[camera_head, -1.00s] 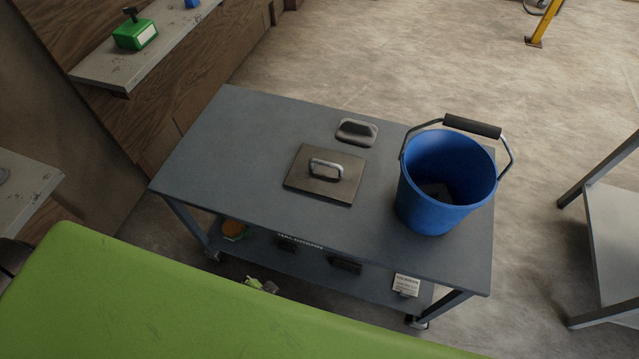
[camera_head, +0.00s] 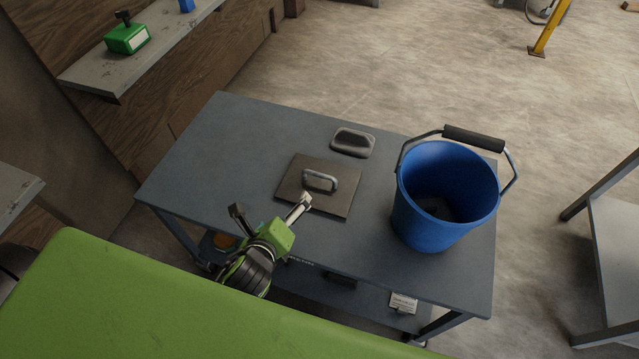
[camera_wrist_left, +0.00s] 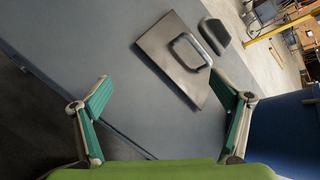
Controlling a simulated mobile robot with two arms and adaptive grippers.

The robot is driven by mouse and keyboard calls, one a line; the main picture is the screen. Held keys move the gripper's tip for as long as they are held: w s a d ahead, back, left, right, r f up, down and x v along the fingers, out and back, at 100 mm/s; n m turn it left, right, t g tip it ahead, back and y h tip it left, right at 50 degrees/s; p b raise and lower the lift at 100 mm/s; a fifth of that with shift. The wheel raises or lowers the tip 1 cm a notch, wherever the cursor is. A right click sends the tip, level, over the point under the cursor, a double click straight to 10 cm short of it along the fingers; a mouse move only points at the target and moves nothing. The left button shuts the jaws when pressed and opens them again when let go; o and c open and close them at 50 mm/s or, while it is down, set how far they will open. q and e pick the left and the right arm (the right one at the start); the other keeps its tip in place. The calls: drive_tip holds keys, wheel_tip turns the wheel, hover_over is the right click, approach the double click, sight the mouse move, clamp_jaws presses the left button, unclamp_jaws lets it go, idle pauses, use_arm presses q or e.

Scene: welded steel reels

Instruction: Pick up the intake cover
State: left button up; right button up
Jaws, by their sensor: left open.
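The intake cover (camera_head: 300,194) is a flat, dark square plate with a light metal handle (camera_head: 320,181) on top. It lies on the grey cart top, and it also shows in the left wrist view (camera_wrist_left: 172,63), tilted in the picture. My left gripper (camera_head: 271,207) is open and empty over the cart's front edge, just short of the plate and apart from it. In the left wrist view the two green-lined fingers (camera_wrist_left: 166,98) are spread wide, with the plate beyond them. My right gripper is not in view.
The cart (camera_head: 190,160) has a lower shelf with small items. A blue bucket (camera_head: 440,235) with a raised handle stands right of the plate. A dark rounded pad-like object (camera_head: 353,142) lies behind it. The cart top's left part is clear. A green box (camera_head: 128,38) stands on a shelf.

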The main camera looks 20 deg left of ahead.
sight(315, 197)
use_arm(q)
drive_tip(key=d+m, duration=0.1)
drive_tip(key=m, duration=0.2)
drive_tip(key=w+d+m+t+h, duration=0.1)
drive_tip(key=m, duration=0.1)
drive_tip(key=w+d+m, duration=0.1)
drive_tip(key=m, duration=0.2)
drive_tip(key=shift+w+d+r+m+t, duration=0.1)
drive_tip(key=shift+w+r+m+t, duration=0.2)
drive_tip(key=shift+r+t, duration=0.1)
drive_tip(key=shift+w+d+m+h, duration=0.25)
drive_tip(key=shift+d+m+h, duration=0.2)
drive_tip(key=shift+m, duration=0.55)
drive_tip(key=shift+t, duration=0.3)
drive_tip(key=x, duration=0.8)
drive_tip(key=shift+w+f, duration=0.1)
drive_tip(key=shift+w, duration=0.1)
drive_tip(key=x, duration=0.5)
drive_tip(key=shift+f, duration=0.2)
drive_tip(key=shift+r, duration=0.1)
drive_tip(key=c, duration=1.5)
wheel_tip(315, 197, up, 9)
drive_tip(key=shift+a+r+p, duration=0.1)
drive_tip(key=shift+p, duration=0.65)
drive_tip(key=shift+r, duration=0.4)
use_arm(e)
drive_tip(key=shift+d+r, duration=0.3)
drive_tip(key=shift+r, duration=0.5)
use_arm(q)
drive_tip(key=shift+r, duration=0.1)
